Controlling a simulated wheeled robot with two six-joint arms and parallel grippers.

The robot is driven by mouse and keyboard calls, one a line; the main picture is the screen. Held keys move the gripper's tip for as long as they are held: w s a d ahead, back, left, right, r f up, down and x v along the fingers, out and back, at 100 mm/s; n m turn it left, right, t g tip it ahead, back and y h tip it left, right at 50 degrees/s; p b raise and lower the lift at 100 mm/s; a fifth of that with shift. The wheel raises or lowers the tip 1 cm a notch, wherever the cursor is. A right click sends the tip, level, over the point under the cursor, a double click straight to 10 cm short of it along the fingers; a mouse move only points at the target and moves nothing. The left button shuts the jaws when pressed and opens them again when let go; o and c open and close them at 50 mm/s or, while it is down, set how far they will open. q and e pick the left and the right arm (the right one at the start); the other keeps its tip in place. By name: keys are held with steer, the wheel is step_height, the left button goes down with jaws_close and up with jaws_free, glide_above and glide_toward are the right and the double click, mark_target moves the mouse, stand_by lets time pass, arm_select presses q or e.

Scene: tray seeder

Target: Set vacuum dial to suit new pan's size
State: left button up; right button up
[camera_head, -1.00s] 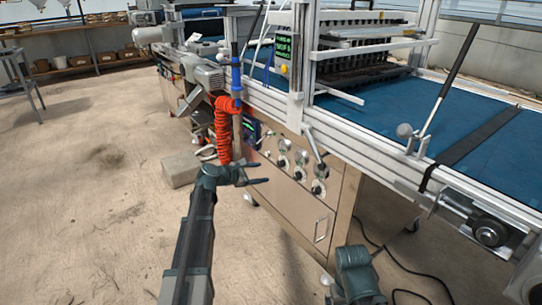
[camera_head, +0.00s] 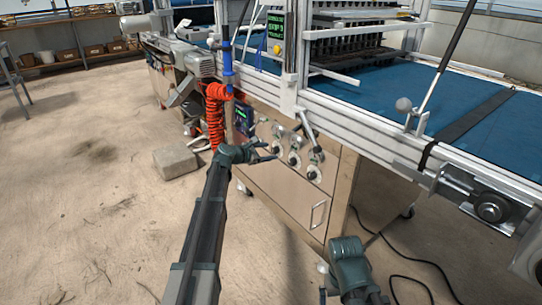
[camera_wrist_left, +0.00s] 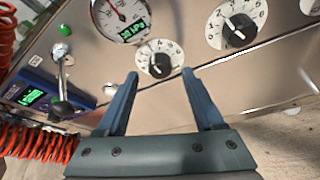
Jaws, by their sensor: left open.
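The machine's front panel (camera_head: 262,178) carries several white dials with black knobs. My left gripper (camera_head: 274,152) is open and empty in front of it. In the left wrist view its fingertips (camera_wrist_left: 160,76) sit just below a small numbered dial (camera_wrist_left: 159,58), apart from its knob. A larger numbered dial (camera_wrist_left: 238,23) is up and right. A round gauge (camera_wrist_left: 121,20) with a red needle and green digits is up and left. No readable label tells which dial sets the vacuum. My right arm shows at the bottom of the head view; its fingers are unclear. No pan is identifiable.
A lever with a black ball end (camera_wrist_left: 62,108) and a blue display box (camera_wrist_left: 45,95) stand left of the dials. A red coiled hose (camera_head: 214,115) hangs beside the panel. A concrete block (camera_head: 175,162) lies on the open floor. A blue belt (camera_head: 380,97) runs above.

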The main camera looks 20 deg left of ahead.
arm_select(q)
steer(key=shift+x, duration=1.15)
jaws_close()
